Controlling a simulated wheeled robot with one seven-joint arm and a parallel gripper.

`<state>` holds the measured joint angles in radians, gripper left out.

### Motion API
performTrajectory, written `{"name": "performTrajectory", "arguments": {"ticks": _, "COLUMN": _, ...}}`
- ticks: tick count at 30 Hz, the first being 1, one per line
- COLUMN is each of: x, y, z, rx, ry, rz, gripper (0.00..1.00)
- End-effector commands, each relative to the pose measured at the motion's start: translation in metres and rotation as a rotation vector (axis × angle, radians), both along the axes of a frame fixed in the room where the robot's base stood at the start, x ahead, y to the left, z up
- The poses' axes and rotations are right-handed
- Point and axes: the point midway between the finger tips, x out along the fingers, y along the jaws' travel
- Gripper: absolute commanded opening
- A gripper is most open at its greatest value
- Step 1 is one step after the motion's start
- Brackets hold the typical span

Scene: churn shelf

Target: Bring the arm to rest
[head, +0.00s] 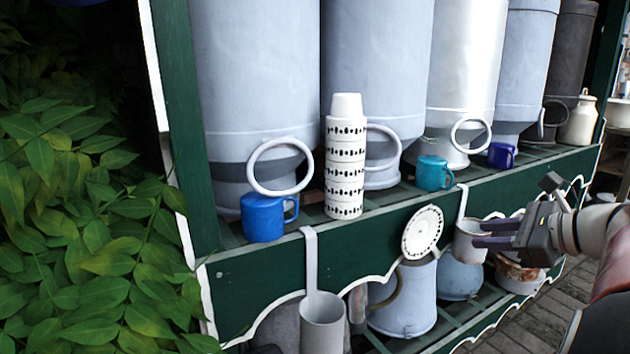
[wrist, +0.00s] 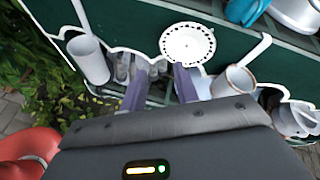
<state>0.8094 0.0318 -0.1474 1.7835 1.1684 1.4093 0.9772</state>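My gripper (head: 492,234) is at the right in the head view, in front of the green shelf's lower part. In the wrist view its two fingers (wrist: 160,88) stand apart with nothing between them, so it is open and empty. In the head view the fingertips overlap the hanging white ladle cup (head: 468,245). In the wrist view that cup (wrist: 233,82) is to the right of the fingers, apart from them. My forearm reaches in from the right edge of the head view.
The green shelf (head: 262,279) holds tall grey churns, a blue mug (head: 263,219), a patterned white flask (head: 344,170), a teal mug (head: 432,174) and a dark blue mug (head: 502,156). A white plate (head: 423,232) and another ladle (head: 323,325) hang in front. Leaves (head: 90,220) fill the left.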

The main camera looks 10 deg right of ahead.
Motion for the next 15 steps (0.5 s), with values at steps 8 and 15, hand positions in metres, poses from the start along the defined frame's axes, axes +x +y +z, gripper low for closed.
{"name": "performTrajectory", "arguments": {"ticks": 8, "x": -0.059, "y": 0.163, "z": -0.060, "rx": -0.692, "ry": 0.009, "rz": 0.574, "gripper": 0.30}}
{"name": "performTrajectory", "arguments": {"ticks": 15, "x": -0.144, "y": 0.222, "z": -0.119, "rx": -1.442, "ry": -0.188, "rz": 1.225, "gripper": 0.30}}
